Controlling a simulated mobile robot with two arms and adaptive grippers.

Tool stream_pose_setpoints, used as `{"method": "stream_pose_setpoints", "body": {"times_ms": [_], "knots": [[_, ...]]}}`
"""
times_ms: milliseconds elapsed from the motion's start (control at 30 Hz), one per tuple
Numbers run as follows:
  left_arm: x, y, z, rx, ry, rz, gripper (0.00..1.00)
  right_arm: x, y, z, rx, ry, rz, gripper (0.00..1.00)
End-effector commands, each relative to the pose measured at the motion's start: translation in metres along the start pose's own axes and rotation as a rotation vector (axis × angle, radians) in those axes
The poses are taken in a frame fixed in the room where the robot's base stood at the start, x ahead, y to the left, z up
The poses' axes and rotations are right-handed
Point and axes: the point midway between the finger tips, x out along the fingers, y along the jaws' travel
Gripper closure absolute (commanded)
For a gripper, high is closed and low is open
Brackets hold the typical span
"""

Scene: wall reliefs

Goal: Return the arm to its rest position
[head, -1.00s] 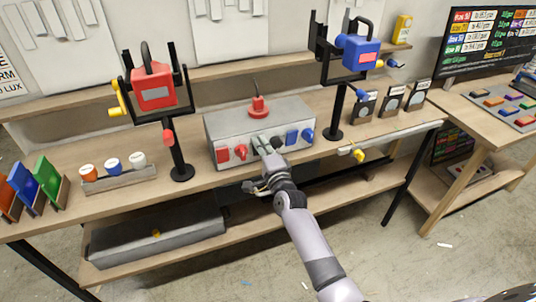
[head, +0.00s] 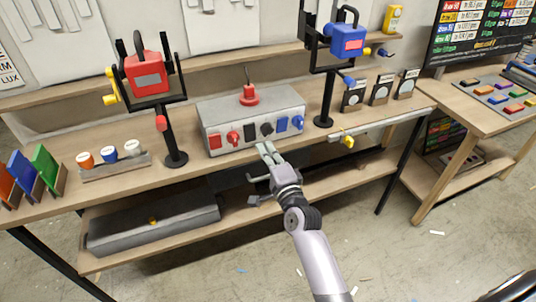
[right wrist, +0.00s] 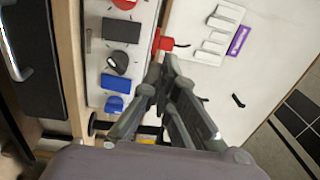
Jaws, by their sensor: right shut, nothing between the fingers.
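My right arm (head: 312,255) reaches up from the bottom of the head view. My right gripper (head: 267,148) is shut and empty, just in front of the grey control box (head: 285,98). Its fingertips appear just below the box's front face, which carries red, black and blue switches and sockets. In the right wrist view the closed fingers (right wrist: 166,68) point up the picture beside the box face (right wrist: 143,58), with nothing between them. Contact with the box cannot be told. My left gripper is not in view.
The box stands on a wooden bench (head: 130,195) between a red lantern (head: 147,82) and a blue lantern (head: 347,40) on black stands. A grey case (head: 150,228) lies on the lower shelf. Another table (head: 470,112) stands at right. Open floor lies in front.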

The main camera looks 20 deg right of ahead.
Motion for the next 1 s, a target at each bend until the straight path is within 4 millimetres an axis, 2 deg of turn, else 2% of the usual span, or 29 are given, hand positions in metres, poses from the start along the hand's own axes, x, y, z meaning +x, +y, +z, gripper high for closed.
{"method": "stream_pose_setpoints", "body": {"times_ms": [233,667,733,767,867,967,1000], "knots": [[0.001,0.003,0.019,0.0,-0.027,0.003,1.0,-0.012,-0.003,0.0,0.0,0.0,0.0,1.0],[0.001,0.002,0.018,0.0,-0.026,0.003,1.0,-0.012,-0.003,0.0,-0.001,0.0,0.0,1.0],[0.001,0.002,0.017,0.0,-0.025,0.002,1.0,-0.012,0.004,0.001,-0.012,-0.003,0.013,1.0],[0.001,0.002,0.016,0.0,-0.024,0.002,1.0,-0.013,0.01,0.002,-0.023,-0.006,0.025,1.0],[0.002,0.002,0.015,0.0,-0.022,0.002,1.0,-0.018,0.049,0.008,-0.095,-0.027,0.1,1.0],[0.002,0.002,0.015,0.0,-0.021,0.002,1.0,-0.033,0.113,0.018,-0.216,-0.071,0.221,1.0],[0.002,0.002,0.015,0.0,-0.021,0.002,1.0,-0.043,0.142,0.022,-0.274,-0.096,0.276,1.0]]}}
